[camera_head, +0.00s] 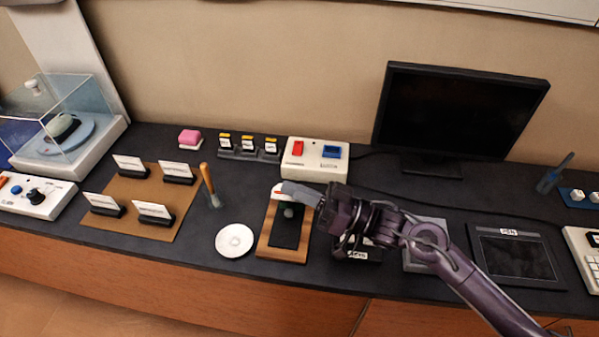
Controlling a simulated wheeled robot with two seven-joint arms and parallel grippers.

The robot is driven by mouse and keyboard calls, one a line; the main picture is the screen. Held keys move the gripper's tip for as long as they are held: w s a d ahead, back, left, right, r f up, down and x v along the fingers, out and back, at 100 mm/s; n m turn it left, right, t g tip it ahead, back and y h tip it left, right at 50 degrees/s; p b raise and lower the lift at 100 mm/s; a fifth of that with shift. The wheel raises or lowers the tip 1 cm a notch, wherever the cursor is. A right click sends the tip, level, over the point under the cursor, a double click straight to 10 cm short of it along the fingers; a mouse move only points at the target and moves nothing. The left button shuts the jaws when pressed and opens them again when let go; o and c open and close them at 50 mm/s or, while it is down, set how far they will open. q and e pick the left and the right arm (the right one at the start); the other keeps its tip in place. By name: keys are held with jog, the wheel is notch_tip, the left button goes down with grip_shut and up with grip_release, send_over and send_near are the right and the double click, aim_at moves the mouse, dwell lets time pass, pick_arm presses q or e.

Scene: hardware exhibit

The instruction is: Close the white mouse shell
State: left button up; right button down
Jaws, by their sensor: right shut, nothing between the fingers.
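A wooden board (264,243) with a black pad lies near the front edge of the table, with a small grey rounded piece (289,212) on the pad. My left gripper is not in view.
A white round dish (235,240) and an upright brush (209,186) stand left of the board. A white switch box (315,160) is behind it.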

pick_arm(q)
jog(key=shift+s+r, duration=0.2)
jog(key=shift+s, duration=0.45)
pick_arm(e)
jog(key=shift+s+a+f, duration=0.15)
jog(key=shift+s+f, duration=0.55)
jog(key=shift+s, duration=0.05)
jog(key=shift+s+a+f, duration=0.15)
jog(key=shift+s+f, duration=0.55)
pick_arm(q)
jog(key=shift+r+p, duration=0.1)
jog(key=shift+p, duration=0.25)
pick_arm(e)
jog(key=shift+r, duration=0.1)
